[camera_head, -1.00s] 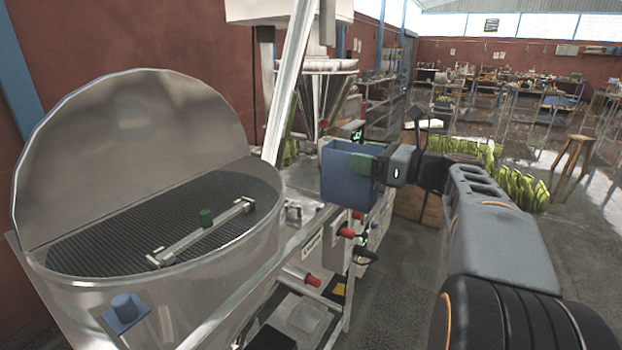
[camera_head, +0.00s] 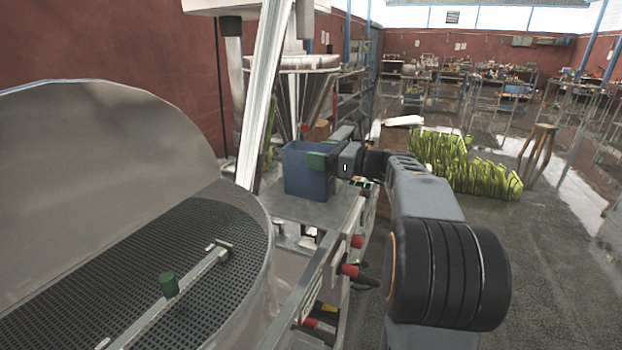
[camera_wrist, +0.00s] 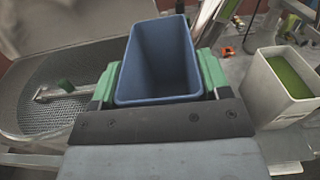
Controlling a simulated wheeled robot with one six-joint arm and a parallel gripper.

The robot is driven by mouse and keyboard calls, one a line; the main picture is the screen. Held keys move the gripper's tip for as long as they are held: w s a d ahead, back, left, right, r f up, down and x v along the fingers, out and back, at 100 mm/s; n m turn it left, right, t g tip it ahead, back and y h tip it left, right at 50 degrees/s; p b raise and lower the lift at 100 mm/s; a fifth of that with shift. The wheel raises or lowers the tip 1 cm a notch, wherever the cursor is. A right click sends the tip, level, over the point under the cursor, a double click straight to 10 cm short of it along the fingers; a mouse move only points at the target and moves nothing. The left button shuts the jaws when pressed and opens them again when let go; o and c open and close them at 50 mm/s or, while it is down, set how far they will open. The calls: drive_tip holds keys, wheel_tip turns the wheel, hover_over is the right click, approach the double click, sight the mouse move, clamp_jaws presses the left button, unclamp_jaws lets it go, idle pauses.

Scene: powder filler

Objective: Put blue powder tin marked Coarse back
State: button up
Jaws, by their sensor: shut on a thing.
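The blue tin (camera_head: 306,176) is an open-topped box held upright by my gripper (camera_head: 318,160). The green-padded fingers press on both of its sides. In the wrist view the tin (camera_wrist: 158,60) looks empty inside, between the two green pads of my gripper (camera_wrist: 160,82). In the head view the tin is at the small metal shelf (camera_head: 330,207) beside the machine. I cannot tell whether its base touches the shelf. No Coarse marking is readable.
A round metal sieve hopper (camera_head: 180,250) with a raised lid stands at left. A white tin with green contents (camera_wrist: 287,85) stands close to the right of the held tin in the wrist view. Red-knobbed valves (camera_head: 350,270) stick out below the shelf. Green-yellow bags (camera_head: 460,165) lie on the floor behind.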

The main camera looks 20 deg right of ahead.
drive_tip(key=w+d+f+p, duration=0.1)
drive_tip(key=w+f, duration=0.6)
drive_tip(key=f, duration=0.3)
drive_tip(key=shift+d, duration=0.2)
drive_tip(key=shift+f, duration=0.1)
drive_tip(key=o, duration=1.1)
